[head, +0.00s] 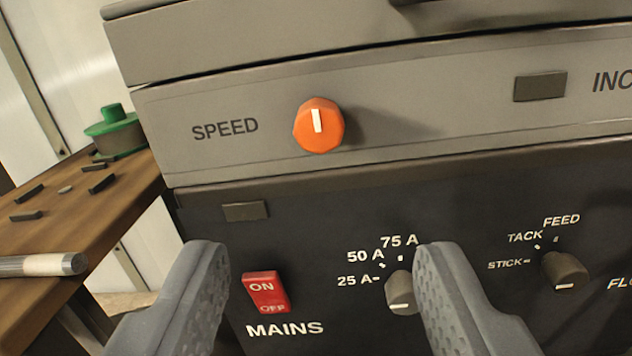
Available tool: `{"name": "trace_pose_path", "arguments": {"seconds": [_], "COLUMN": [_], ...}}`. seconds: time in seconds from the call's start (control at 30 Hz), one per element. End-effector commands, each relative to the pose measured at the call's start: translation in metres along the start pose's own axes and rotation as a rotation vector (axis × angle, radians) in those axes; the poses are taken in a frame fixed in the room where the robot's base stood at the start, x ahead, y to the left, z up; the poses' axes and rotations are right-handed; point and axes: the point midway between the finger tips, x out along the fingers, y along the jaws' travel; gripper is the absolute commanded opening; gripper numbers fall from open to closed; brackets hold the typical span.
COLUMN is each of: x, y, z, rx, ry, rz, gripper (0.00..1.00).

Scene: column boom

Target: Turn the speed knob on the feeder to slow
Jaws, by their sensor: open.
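The orange speed knob (319,125) sits on the grey feeder panel (430,115), to the right of the printed word SPEED. Its white pointer line is close to upright in the picture. No slow or fast marks show around it. My gripper (320,262) is open and empty, with its two grey fingers apart at the bottom of the view. The fingertips appear below the knob, in front of the darker lower panel, and do not touch the knob.
The dark lower panel holds a red MAINS switch (267,292), an amperage knob (401,292) and a mode knob (564,271). A wooden bench (100,225) at left carries a green-topped object (115,130), a grey rod (42,265) and several small dark pieces.

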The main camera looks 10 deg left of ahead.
Motion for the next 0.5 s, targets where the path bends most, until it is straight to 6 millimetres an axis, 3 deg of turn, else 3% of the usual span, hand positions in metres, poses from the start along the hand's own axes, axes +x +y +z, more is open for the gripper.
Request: {"name": "trace_pose_path", "arguments": {"seconds": [0.17,0.5], "x": [0.005,0.049], "y": [-0.001,-0.001], "z": [0.001,0.003], "rx": [0.004,0.004], "ry": [0.006,0.004], "rz": [0.001,0.001], "gripper": [0.51,0.51]}}
